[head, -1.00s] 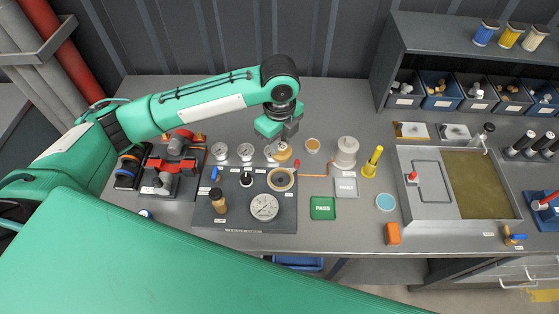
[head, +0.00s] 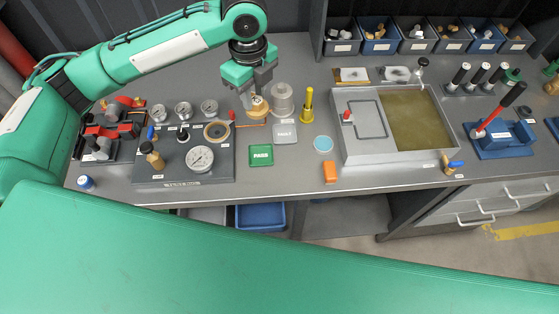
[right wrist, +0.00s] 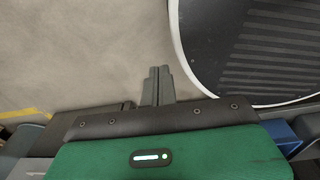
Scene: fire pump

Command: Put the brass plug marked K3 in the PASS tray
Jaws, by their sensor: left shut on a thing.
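My left gripper (head: 250,98) is shut on a brass-coloured plug (head: 262,112) and holds it upright over the bench, left of the clear domed jar. Its pale top mark is too small to read. The tan cup seen earlier is hidden or merges with the plug. The green PASS tray (head: 261,155) lies in front of the gripper, empty. The grey FAIL tray (head: 285,133) lies behind and right of it, also empty. My right gripper (right wrist: 159,86) shows in the right wrist view with its fingers together and nothing between them, above a plain floor.
A gauge board (head: 184,160) stands left of the trays. The clear domed jar (head: 282,100) and a yellow bottle (head: 307,105) stand behind and right. An orange block (head: 330,172) and blue disc (head: 323,144) lie right. A sink-like tank (head: 395,125) is further right.

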